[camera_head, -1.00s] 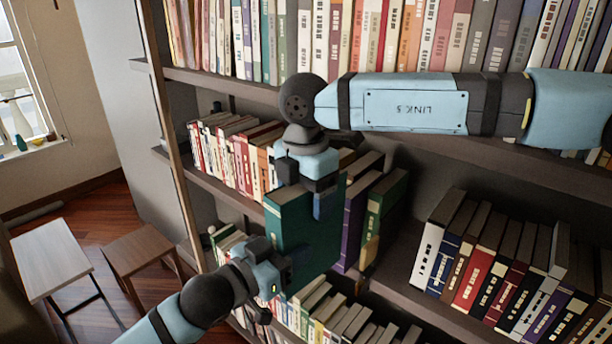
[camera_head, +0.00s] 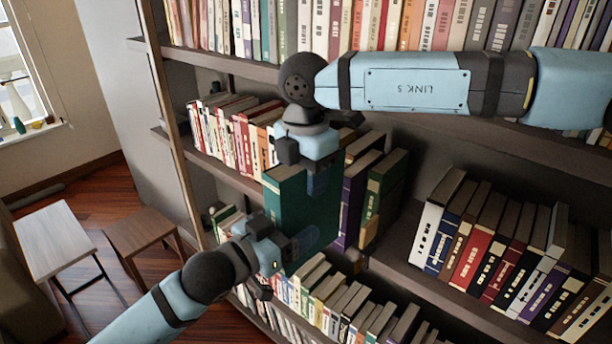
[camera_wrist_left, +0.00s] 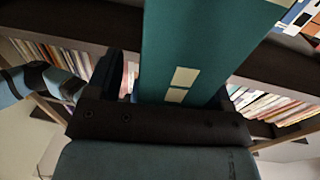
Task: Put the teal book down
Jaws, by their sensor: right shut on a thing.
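The teal book (camera_head: 290,215) stands roughly upright at the front of the middle shelf, left of a purple book (camera_head: 350,205) and a green book (camera_head: 382,200). My right gripper (camera_head: 318,182) is shut on its upper part from above. My left gripper (camera_head: 298,245) is at its lower left, with a finger in front of its side. In the left wrist view, the teal book (camera_wrist_left: 200,45) fills the middle, its pale spine labels close to the palm. A gap shows between the left finger and the book, so the left gripper looks open around it. The book's lower end is partly hidden.
Leaning books (camera_head: 490,260) fill the middle shelf at right, and a row of books (camera_head: 235,140) stands at left. Bare shelf (camera_head: 410,265) lies right of the green book. More books (camera_head: 340,305) are below. Two small tables (camera_head: 55,240) stand on the floor at left.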

